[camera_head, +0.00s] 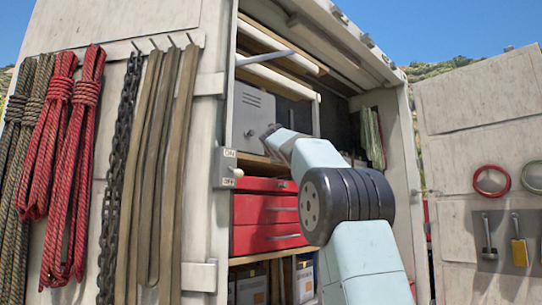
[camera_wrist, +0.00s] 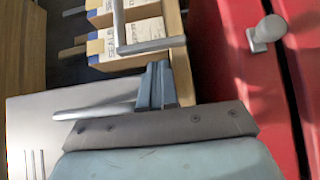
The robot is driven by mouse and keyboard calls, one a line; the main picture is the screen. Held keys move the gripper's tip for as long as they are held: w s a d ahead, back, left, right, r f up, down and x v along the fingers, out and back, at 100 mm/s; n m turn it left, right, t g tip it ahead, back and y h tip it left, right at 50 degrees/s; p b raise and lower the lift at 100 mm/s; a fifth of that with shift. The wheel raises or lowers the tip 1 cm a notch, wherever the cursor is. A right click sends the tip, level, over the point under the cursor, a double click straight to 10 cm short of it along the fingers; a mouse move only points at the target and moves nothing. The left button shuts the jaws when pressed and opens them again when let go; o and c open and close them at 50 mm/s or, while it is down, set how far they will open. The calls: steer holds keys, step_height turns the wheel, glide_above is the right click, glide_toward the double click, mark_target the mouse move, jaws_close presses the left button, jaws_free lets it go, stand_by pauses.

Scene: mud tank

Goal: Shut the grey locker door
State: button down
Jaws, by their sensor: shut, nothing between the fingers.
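The grey locker door (camera_head: 253,112), with vent slots near its top, faces out of the cabinet above the red drawers. In the wrist view a grey panel with slots, which looks like this door (camera_wrist: 32,135), fills the lower left. Boxes show past its edge, so it appears to stand open. A pale bar (camera_wrist: 95,113) lies along the panel's edge, beside my fingers. My gripper (camera_wrist: 157,82) is shut and empty, close to the panel's edge; contact cannot be told. In the head view my gripper (camera_head: 270,135) is at the door's lower part, partly hidden by my wrist.
Red drawers (camera_head: 268,213) lie below the locker and at the right of the wrist view, with a pale knob (camera_wrist: 267,31). Labelled boxes (camera_wrist: 140,38) sit behind a grey bar (camera_wrist: 152,46). A switch panel (camera_head: 227,168) is left of the opening, and a large cabinet door (camera_head: 470,100) stands open right.

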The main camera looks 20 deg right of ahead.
steer(key=s+d, duration=0.2)
steer(key=s, duration=0.4)
steer(key=s+d, duration=0.3)
steer(key=s, duration=0.3)
steer(key=shift+s+d, duration=0.25)
steer(key=shift+s, duration=0.15)
steer(key=s+a+f+m+g+y, duration=0.2)
steer(key=s+a+f, duration=0.4)
steer(key=s+f, duration=0.7)
steer(key=s+a+f+m+g+y, duration=0.2)
steer(key=s+a+f+m+g, duration=0.3)
steer(key=s+f, duration=0.9)
steer(key=s+a+f+m+g+y, duration=0.3)
steer(key=s+a+f+m, duration=0.3)
steer(key=s+f, duration=0.7)
step_height(320, 180, down, 10)
steer(key=shift+s+a+r+m+g, duration=0.1)
steer(key=shift+s+a+m+g, duration=0.3)
steer(key=shift+a, duration=0.55)
steer(key=shift+w, duration=0.2)
